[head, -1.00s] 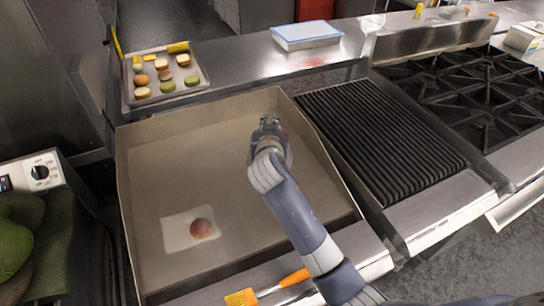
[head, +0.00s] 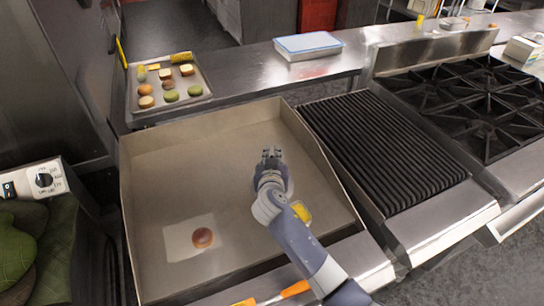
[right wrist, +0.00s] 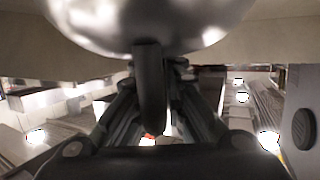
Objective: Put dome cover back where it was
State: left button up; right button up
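The dome cover (right wrist: 150,22) is a shiny silver curve across the top of the right wrist view. Its dark handle (right wrist: 149,90) sits between the fingers of my right gripper (right wrist: 160,72), which look closed in around it. In the head view my right gripper (head: 271,153) is over the middle of the shallow metal griddle pan (head: 180,150), pointing away from me. I cannot make out the dome there. A round brown patty (head: 202,238) lies on a pale square sheet (head: 178,243) at the pan's near left. My left gripper is not visible.
A tray (head: 204,81) of buns and toppings stands behind the pan. A blue-lidded container (head: 308,45) is on the back counter (head: 245,72). A ribbed grill (head: 385,150) and burners (head: 480,110) lie right. A yellow item (head: 301,212) and orange-handled brush (head: 294,289) are near my arm.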

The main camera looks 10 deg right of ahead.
jog(key=shift+o, duration=1.1)
jog(key=shift+r, duration=0.1)
jog(key=shift+r, duration=0.1)
jog(key=b+v, duration=0.1)
jog(key=v, duration=0.9)
jog(key=shift+s+a+b, duration=0.15)
jog(key=shift+s+b, duration=0.15)
jog(key=shift+s, duration=0.1)
jog(key=shift+s+a+r, duration=0.1)
jog(key=shift+s+r, duration=0.15)
jog(key=shift+s, duration=0.3)
